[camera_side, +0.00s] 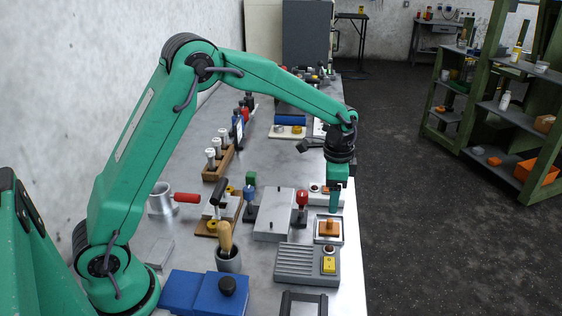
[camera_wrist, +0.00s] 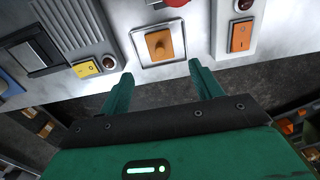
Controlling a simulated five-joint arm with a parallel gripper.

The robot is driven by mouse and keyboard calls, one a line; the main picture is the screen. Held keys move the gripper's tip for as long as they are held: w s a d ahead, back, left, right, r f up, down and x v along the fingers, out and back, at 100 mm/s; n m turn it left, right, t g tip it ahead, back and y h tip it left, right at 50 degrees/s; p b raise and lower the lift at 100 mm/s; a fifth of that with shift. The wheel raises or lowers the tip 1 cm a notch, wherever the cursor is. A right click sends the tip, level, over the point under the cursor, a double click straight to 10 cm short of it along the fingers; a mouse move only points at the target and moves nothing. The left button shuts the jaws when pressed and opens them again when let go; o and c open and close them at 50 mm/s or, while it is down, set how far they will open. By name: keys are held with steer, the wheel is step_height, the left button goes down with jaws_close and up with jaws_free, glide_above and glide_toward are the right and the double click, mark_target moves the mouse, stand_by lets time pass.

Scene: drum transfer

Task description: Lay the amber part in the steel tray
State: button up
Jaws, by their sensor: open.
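The amber part (camera_side: 329,228), a squarish block with a round knob on top, lies in a shallow square pale-metal tray (camera_side: 329,243) near the bench's right edge. In the wrist view the amber part (camera_wrist: 159,45) sits inside the rim of the steel tray (camera_wrist: 163,64), with bare floor showing around it. My gripper (camera_side: 334,212) points down just above and behind the part in the side view. In the wrist view my gripper (camera_wrist: 160,70) has its two fingers spread apart, with nothing between them. The fingers look clear of the part.
A grey ribbed box (camera_side: 300,263) with a yellow switch (camera_side: 329,265) stands in front of the tray. A red-knobbed post (camera_side: 301,198) and a grey block (camera_side: 273,222) stand to its left. A switch panel (camera_side: 319,194) lies behind. The bench edge is close on the right.

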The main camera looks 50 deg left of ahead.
step_height(320, 180, up, 3)
steer(key=shift+f, duration=0.1)
stand_by(0.6)
steer(key=s+a+r+n+t, duration=0.3)
steer(key=s+a+r+n, duration=0.1)
steer(key=s+r, duration=0.85)
steer(key=s+a+n+t, duration=0.1)
steer(key=s+n, duration=0.4)
steer(key=s, duration=1)
steer(key=shift+s+a+f+t, duration=0.15)
steer(key=shift+a+f+t, duration=0.2)
steer(key=shift+t, duration=0.45)
